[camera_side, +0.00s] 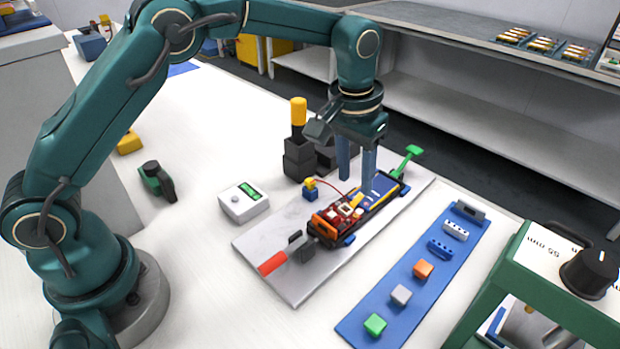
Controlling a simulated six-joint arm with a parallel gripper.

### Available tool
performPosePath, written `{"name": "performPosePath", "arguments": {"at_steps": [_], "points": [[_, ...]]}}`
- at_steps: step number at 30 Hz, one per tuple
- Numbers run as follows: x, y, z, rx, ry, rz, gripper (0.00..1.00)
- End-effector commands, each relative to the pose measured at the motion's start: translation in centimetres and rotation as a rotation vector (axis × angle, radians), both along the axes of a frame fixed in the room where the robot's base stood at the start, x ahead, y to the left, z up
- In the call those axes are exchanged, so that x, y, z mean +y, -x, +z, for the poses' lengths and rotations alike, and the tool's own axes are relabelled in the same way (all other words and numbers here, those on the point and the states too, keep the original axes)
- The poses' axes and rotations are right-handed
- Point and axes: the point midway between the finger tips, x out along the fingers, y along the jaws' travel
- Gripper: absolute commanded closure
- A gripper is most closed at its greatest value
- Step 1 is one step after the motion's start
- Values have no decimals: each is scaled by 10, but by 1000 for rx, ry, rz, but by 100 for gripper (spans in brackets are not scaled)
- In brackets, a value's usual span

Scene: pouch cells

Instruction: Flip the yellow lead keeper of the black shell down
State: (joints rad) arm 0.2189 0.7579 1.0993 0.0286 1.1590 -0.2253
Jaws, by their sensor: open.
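The black shell (393,203) lies on a grey plate in the middle of the table, running from lower left to upper right. Inside it are a red board (327,217) at the near left end and a flat dark blue piece (381,187) at the far end. A small yellow piece (357,200), which looks like the lead keeper, stands near the middle of the shell; its exact angle is too small to tell. My gripper (356,175) points down with its two blue-grey fingers apart, over or just behind the shell near the yellow piece. No held object shows between them.
The grey plate (290,288) carries a red-handled clamp (272,263) and a green lever (405,160). Black blocks with a yellow-topped tool (298,112) stand close behind my gripper. A blue strip (365,333) with several small parts and a green frame (540,285) lie right.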

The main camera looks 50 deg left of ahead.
Motion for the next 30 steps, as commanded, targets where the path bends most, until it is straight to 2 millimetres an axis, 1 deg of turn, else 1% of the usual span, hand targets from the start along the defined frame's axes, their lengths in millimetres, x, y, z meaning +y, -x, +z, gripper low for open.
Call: {"name": "performPosePath", "arguments": {"at_steps": [1, 4, 13, 16, 19, 24, 30], "points": [[0, 0, 4, -1, 0, 0, 55], [0, 1, 8, 0, 0, 0, 55], [0, -1, 8, -9, 3, 6, 55], [1, -6, 2, -47, -1, 24, 55], [3, -7, -3, -112, -6, 39, 55], [3, 2, -4, -213, -4, 32, 55], [1, 17, 1, -259, -2, 4, 55]]}}
